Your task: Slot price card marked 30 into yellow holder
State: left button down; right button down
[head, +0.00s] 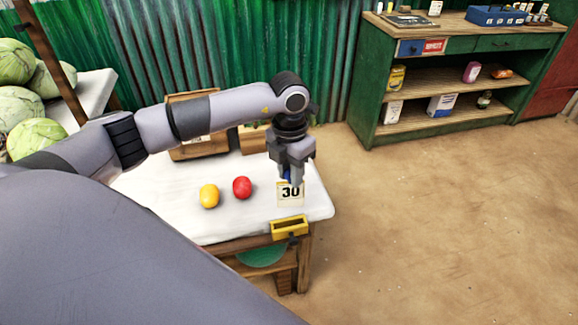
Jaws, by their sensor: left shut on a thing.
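The price card marked 30 (290,192) is a small white card that hangs upright below my left gripper (291,178). My left gripper points down and is shut on the top of the card, above the front right part of the white table. The yellow holder (290,228) is fixed at the table's front edge near the right corner. The card is behind and above the holder, apart from it in the picture. My right gripper is not in view.
A yellow fruit (209,196) and a red fruit (242,187) lie on the white table (180,220) left of the card. Wooden crates (200,148) stand behind, partly hidden by my left arm. Cabbages (35,137) are at far left. A green shelf (440,97) stands at back right.

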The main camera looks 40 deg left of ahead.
aim_at(289, 197)
pick_arm(q)
jog(key=shift+a+n, duration=0.25)
jog(key=shift+n, duration=0.55)
jog(key=shift+w+f, duration=0.1)
jog(key=shift+f, duration=0.05)
jog(key=shift+f, duration=0.1)
jog(key=shift+f+b, duration=2.1)
jog(key=shift+f, duration=0.7)
jog(key=shift+f, duration=0.1)
jog(key=shift+f+b, duration=1.15)
jog(key=shift+f, duration=0.25)
